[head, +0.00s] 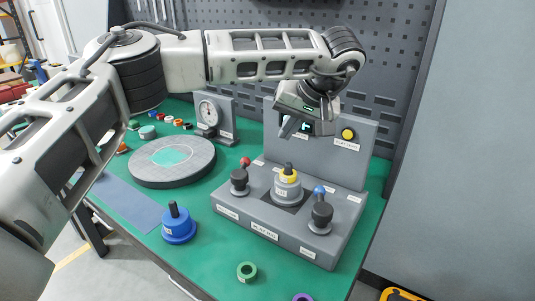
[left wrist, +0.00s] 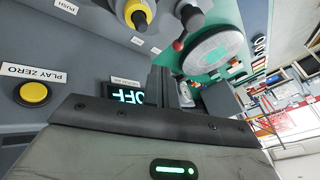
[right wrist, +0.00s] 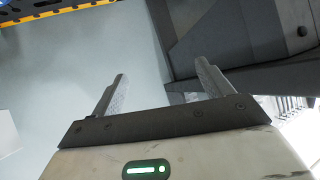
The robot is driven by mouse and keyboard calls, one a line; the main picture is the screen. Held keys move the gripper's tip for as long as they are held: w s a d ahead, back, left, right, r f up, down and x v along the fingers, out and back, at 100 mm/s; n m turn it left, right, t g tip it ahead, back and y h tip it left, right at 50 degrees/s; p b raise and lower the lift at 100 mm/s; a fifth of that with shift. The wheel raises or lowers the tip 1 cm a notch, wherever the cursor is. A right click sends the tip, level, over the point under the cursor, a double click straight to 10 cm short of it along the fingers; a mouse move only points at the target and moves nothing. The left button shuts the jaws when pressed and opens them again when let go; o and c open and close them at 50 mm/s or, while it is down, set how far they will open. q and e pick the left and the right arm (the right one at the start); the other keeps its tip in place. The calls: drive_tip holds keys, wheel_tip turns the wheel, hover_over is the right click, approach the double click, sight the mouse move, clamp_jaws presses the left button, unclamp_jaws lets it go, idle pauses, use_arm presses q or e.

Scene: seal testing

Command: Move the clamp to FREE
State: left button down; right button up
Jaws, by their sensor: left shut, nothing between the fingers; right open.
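A grey test fixture (head: 265,232) stands on the green table. It carries a red-knobbed lever (head: 240,178) at left, a blue-knobbed lever (head: 320,211) at right, and a grey part with a yellow ring (head: 287,185) in its middle recess. The labels are too small to tell which control is the clamp. My left gripper (head: 287,130) is shut and empty, in front of the fixture's upright back panel, above the yellow-ringed part. My right gripper (right wrist: 160,90) is open and empty, away from the fixture.
A yellow button (head: 348,134) is on the back panel. A round grey plate (head: 172,172), a dial gauge (head: 209,112) and a blue knobbed piece (head: 178,225) stand to the left. A green ring (head: 247,271) lies in front. Bare green table lies between them.

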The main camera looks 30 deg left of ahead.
sight(246, 162)
use_arm(q)
drive_tip(key=shift+a+f, duration=0.2)
drive_tip(key=shift+f, duration=0.1)
drive_tip(key=x, duration=0.9)
drive_tip(key=shift+a+f+p, duration=0.2)
drive_tip(key=shift+f+p, duration=0.05)
drive_tip(key=shift+p, duration=0.1)
drive_tip(key=shift+s+a+f, duration=0.1)
drive_tip(key=shift+s+a, duration=0.05)
drive_tip(key=shift+a, duration=0.45)
drive_tip(key=shift+s+a+f, duration=0.15)
drive_tip(key=shift+s+a, duration=0.05)
drive_tip(key=shift+a, duration=0.35)
drive_tip(key=shift+s+a+f+p, duration=0.15)
drive_tip(key=shift+a+f+p, duration=0.15)
drive_tip(key=shift+a, duration=0.15)
use_arm(e)
drive_tip(key=shift+s+d, duration=0.1)
drive_tip(key=shift+s, duration=0.15)
drive_tip(key=shift+r, duration=0.1)
use_arm(q)
drive_tip(key=shift+s+a+r+n+g+p, duration=0.1)
drive_tip(key=shift+a+n+g+p, duration=0.2)
drive_tip(key=shift+a+n+p, duration=0.15)
drive_tip(key=shift+a+n, duration=0.15)
drive_tip(key=shift+n, duration=0.2)
drive_tip(key=shift+a, duration=0.1)
use_arm(e)
drive_tip(key=shift+d+r, duration=0.1)
drive_tip(key=shift+r, duration=0.2)
